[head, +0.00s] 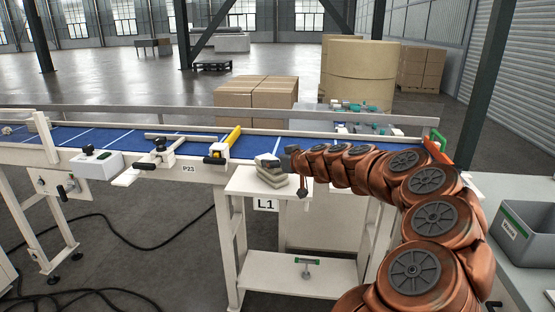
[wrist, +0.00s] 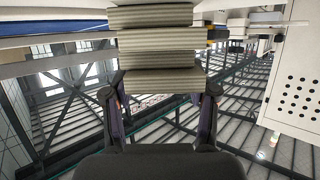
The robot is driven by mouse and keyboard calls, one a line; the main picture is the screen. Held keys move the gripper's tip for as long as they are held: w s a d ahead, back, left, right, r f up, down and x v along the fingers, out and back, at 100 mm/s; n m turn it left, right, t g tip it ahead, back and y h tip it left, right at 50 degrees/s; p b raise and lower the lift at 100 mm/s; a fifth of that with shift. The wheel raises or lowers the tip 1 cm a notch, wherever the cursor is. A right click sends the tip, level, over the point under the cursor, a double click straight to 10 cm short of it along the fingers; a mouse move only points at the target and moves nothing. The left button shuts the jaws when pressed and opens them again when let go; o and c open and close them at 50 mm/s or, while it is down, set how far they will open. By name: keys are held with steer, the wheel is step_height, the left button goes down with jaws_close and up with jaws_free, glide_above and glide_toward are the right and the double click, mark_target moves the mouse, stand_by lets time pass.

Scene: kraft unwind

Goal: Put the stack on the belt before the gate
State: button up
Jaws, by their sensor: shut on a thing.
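The stack (head: 271,172) is several flat grey-beige pieces lying unevenly on one another, at or just above the small white shelf (head: 240,181) marked L1. In the wrist view the stack (wrist: 160,60) shows as ribbed layers. My gripper (head: 288,162) is at its right side; in the wrist view my gripper (wrist: 162,95) has a finger on each side of the nearest layers and is shut on them. I cannot tell whether the stack touches the shelf. The blue belt (head: 112,139) runs behind the shelf.
Cardboard boxes (head: 256,96) stand behind the belt. A grey bin (head: 527,228) is at the right. Bare belt shows left and right of the yellow-ended bar.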

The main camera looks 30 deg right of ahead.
steer(key=shift+f, duration=0.15)
steer(key=o, duration=1.3)
steer(key=shift+c, duration=0.2)
steer(key=shift+r, duration=0.25)
steer(key=shift+s+d, duration=0.1)
steer(key=shift+s, duration=0.25)
steer(key=b+v, duration=0.2)
steer(key=v, duration=0.9)
steer(key=shift+b, duration=0.4)
steer(key=shift+s+r, duration=0.1)
steer(key=shift+s, duration=0.05)
